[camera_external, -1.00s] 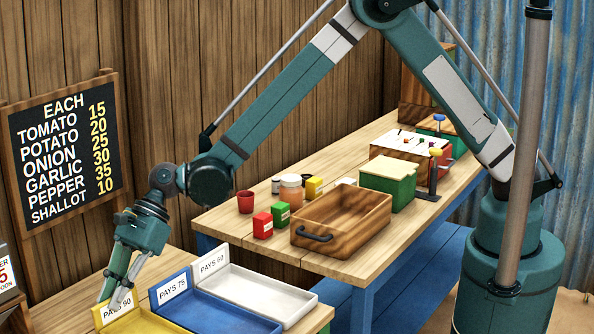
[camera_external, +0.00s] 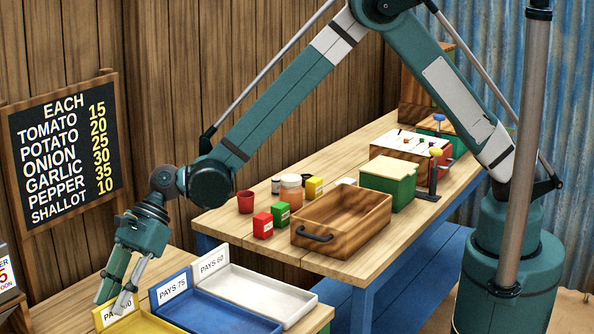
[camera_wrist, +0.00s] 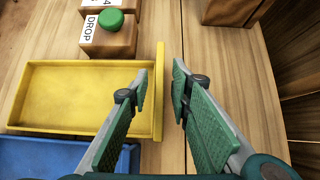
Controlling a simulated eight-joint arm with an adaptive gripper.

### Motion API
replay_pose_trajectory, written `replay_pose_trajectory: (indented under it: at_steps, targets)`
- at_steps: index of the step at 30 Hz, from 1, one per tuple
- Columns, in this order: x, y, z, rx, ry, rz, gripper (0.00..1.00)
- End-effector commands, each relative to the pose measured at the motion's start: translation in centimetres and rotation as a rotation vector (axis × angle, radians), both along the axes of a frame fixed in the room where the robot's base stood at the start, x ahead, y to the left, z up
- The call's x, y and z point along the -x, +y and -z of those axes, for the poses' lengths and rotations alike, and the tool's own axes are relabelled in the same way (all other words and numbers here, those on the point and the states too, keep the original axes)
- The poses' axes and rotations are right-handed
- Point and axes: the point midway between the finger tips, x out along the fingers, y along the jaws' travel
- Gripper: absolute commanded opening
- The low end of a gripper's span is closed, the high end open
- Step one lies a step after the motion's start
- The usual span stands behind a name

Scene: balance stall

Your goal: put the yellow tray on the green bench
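The yellow tray (camera_external: 140,322) lies at the bottom left of the external view, partly cut off, with a "PAYS" label on its raised end wall. In the wrist view the tray (camera_wrist: 75,95) lies at left. My gripper (camera_wrist: 161,82) is open there, with one finger on each side of the tray's yellow end wall and gaps visible. In the external view my gripper (camera_external: 111,300) is at the labelled wall and hides part of the label. The bench under the trays has a wooden top (camera_external: 65,295); its edge (camera_external: 327,322) at lower right looks green.
A blue tray (camera_external: 215,312) and a white tray (camera_external: 260,292) stand beside the yellow one. A block with a green button (camera_wrist: 108,20) marked DROP is close by. A wooden crate (camera_external: 345,225) and small goods stand on the blue-framed bench (camera_external: 330,268).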

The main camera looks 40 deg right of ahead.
Motion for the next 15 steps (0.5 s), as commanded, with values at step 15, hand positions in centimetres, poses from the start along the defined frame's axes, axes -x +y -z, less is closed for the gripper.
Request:
replay_pose_trajectory:
  at_steps: [15]
  targets:
    - [-0.1, -2.7, -2.9, -0.001, 0.000, 0.001, 0.22]
